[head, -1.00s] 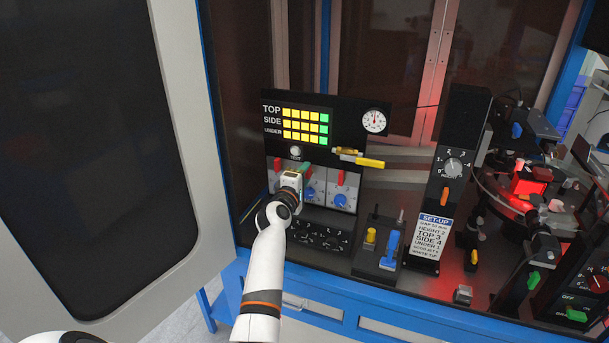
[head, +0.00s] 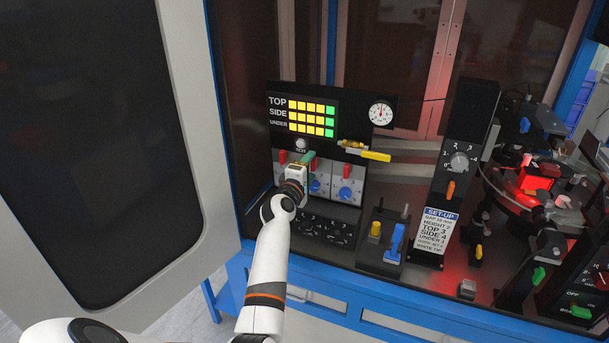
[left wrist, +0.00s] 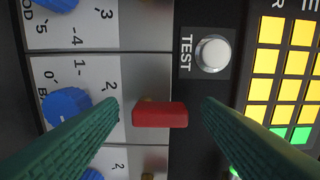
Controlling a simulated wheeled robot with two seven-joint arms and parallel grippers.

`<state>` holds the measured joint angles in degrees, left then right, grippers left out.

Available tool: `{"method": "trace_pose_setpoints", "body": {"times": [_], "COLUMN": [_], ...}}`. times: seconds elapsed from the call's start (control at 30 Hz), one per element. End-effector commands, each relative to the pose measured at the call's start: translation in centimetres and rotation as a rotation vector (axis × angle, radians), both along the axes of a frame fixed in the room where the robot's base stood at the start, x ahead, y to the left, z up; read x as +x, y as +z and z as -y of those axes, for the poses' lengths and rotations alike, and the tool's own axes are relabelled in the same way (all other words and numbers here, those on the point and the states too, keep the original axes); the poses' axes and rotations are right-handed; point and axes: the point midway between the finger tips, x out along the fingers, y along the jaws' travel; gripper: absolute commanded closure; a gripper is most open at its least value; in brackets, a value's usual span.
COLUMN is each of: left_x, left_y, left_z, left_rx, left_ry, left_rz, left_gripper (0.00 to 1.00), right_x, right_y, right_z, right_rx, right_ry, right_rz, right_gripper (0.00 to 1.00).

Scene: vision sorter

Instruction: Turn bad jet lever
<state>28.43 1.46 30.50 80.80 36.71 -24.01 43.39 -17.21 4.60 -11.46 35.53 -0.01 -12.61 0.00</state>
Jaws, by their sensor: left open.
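The bad jet lever (left wrist: 160,115) is a short red bar on the white panel marked BAD (left wrist: 75,90), seen in the left wrist view. A blue knob (left wrist: 66,106) sits on the same panel. My left gripper (left wrist: 160,110) is open, with one green finger on each side of the red lever. Gaps show between fingers and lever in that view; the depth is hard to judge. In the head view, the left gripper (head: 308,161) is in front of the middle panel and largely hides this lever. My right gripper is not in view.
A TEST button (left wrist: 212,53) is just beside the lever. Other red levers (head: 283,157) stand on the neighbouring panels. A yellow-handled lever (head: 375,156) juts out at right. A large open door (head: 190,235) stands at left. A blue lever (head: 395,242) stands lower right.

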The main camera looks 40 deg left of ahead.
Motion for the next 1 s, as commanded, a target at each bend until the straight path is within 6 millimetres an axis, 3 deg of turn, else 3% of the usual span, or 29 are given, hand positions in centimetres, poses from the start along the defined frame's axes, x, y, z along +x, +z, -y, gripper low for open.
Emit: {"method": "trace_pose_setpoints", "body": {"times": [0.17,0.6,0.8,1.0], "left_x": [-2.0,-10.0,-11.4,-11.5], "left_y": [-0.2,-0.3,-0.1,-0.1], "left_z": [0.5,2.4,2.7,2.7], "left_rx": [0.0,-0.002,-0.001,-0.002], "left_ry": [0.0,0.001,0.001,0.0], "left_rz": [0.0,-0.001,-0.001,-0.001], "left_gripper": [0.41,0.41,0.41,0.41], "right_x": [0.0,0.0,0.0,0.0], "right_y": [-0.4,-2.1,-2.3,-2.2], "right_z": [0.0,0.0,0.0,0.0], "right_rx": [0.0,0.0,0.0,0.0], "right_ry": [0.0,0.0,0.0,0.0], "right_rz": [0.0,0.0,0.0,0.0], "right_gripper": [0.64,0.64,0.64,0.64]}}
